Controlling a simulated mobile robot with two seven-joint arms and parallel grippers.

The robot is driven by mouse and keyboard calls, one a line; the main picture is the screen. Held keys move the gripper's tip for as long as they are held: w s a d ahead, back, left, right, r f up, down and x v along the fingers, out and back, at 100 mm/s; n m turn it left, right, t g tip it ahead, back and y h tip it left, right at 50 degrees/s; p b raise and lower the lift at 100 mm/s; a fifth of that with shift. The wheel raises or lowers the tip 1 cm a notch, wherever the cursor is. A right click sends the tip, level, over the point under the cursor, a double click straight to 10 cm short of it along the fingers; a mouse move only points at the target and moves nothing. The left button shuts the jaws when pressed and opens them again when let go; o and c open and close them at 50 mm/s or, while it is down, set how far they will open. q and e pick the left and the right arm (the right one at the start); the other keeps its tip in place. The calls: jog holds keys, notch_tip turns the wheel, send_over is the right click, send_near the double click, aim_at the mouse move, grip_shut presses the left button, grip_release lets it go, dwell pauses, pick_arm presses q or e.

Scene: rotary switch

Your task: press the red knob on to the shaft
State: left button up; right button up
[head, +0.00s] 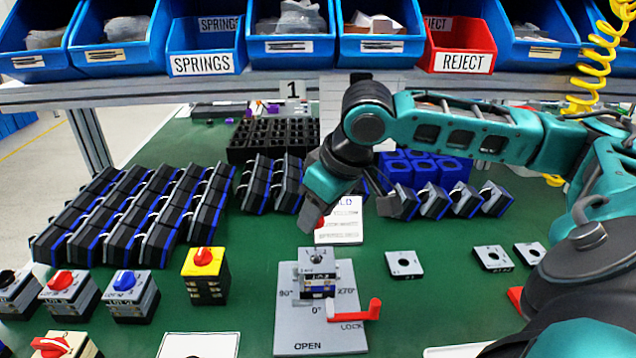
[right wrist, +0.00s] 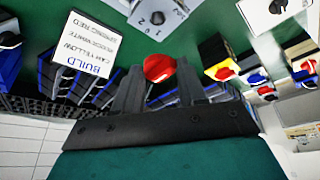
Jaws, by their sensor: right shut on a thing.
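My right gripper (head: 318,221) is shut on a red knob (right wrist: 158,68), which sits between its two fingers in the right wrist view. In the head view only a small part of the knob shows beside the finger. Below it, the switch body (head: 317,270) stands upright in the grey fixture (head: 300,330), with a light plate on top and the shaft (head: 317,257) at its middle. The knob is above and behind the shaft, apart from it. The switch's top also shows at the upper edge of the right wrist view (right wrist: 158,14). My left gripper is not in view.
A red lock lever (head: 352,312) lies at the fixture's right. Finished switches, one with a yellow top (head: 204,272), stand to the left. Loose plates (head: 404,264) lie to the right. A build card (head: 340,222) stands behind. Blue bins and a red reject bin (head: 462,45) hang above.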

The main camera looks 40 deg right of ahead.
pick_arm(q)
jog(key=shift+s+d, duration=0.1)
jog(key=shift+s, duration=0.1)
pick_arm(e)
jog(key=shift+s+a+f, duration=0.2)
jog(key=shift+s, duration=0.25)
